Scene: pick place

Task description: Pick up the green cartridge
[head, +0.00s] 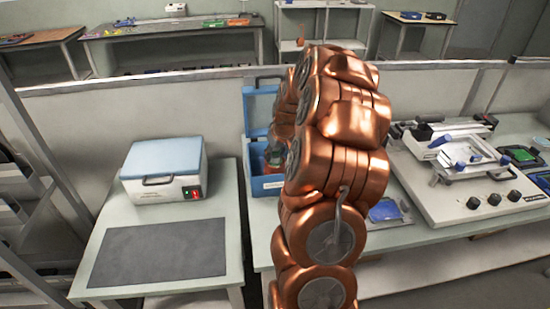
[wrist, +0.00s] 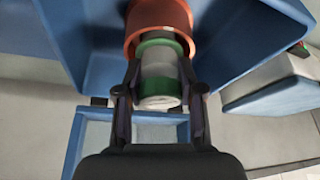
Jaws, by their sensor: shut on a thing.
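The green cartridge (wrist: 158,68) is a cylinder with green bands and a pale grey middle, seen in the wrist view. My gripper (wrist: 160,84) is shut on it, one dark finger on each side. The cartridge is over or inside the blue box (wrist: 228,50), and its far end meets an orange cylinder (wrist: 158,16); I cannot tell whether they touch. In the head view my arm covers much of the open blue box (head: 265,186), and the cartridge cannot be made out there.
A white case with a blue lid (head: 163,168) and a dark mat (head: 160,252) are on the left table. A white device with knobs (head: 470,196) stands on the right bench. A low partition (head: 130,120) runs behind the tables.

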